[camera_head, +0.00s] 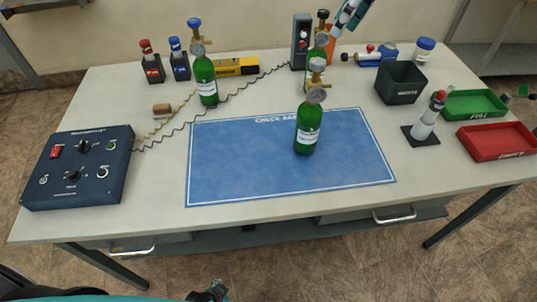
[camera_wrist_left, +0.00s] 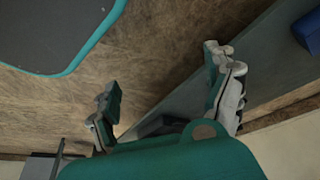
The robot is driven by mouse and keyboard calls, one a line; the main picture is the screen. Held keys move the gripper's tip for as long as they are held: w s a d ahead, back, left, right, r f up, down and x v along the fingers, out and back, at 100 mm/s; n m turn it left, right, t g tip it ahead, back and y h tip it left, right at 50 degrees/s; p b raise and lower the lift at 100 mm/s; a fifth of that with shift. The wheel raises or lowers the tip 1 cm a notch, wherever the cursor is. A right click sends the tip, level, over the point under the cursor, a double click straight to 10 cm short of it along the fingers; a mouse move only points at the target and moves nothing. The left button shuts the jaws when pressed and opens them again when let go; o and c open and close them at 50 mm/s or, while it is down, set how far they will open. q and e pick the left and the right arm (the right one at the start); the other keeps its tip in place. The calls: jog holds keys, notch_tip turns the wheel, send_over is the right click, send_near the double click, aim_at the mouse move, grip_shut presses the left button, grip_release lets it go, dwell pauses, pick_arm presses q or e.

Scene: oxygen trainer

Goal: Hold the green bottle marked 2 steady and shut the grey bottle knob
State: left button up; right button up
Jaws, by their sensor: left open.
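A green bottle (camera_head: 308,130) stands upright on the blue mat (camera_head: 245,165), with a white label, a gauge and a grey knob (camera_head: 318,64) on top. Its label is too small to read, and I cannot tell whether the knob is open or shut. No gripper touches it. My left gripper (camera_wrist_left: 168,98) is open and empty in the left wrist view, over the floor.
A green bottle with a blue knob (camera_head: 206,82) stands back left, and a dark-knobbed bottle (camera_head: 312,77) stands behind the mat bottle. A control box (camera_head: 80,165), black bin (camera_head: 401,83), green tray (camera_head: 475,104) and red tray (camera_head: 497,141) surround the mat. The mat's left half is clear.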

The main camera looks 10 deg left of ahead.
aim_at(310, 115)
pick_arm(q)
jog(key=w+d+r+m+t+h, duration=0.1)
jog(key=w+d+r+m+h, duration=0.35)
jog(key=r, duration=0.75)
jog(key=w+d+r+m+t+h, duration=0.1)
jog(key=d+r, duration=0.7)
jog(key=r, duration=0.4)
jog(key=w+d+r+m+h, duration=0.25)
jog(key=d+r, duration=0.35)
jog(key=r, duration=0.6)
jog(key=w+a+r+n+t, duration=0.1)
jog(key=w+r+t, duration=0.1)
jog(key=w, duration=0.1)
jog(key=w+a+r+n+t, duration=0.2)
jog(key=w+r, duration=0.1)
jog(key=w+a+r+n+t, duration=0.2)
jog(key=w+r+t, duration=0.1)
jog(key=w, duration=0.1)
jog(key=shift+a+r+y, duration=0.1)
jog(key=shift+a+y, duration=0.15)
jog(key=shift+y, duration=0.15)
jog(key=w+a+r+n+t+y, duration=0.1)
jog(key=w+a+r+n+t, duration=0.1)
jog(key=w+a+r+t, duration=0.15)
jog(key=x, duration=1.7)
jog(key=shift+w+r, duration=0.25)
jog(key=shift+w, duration=0.1)
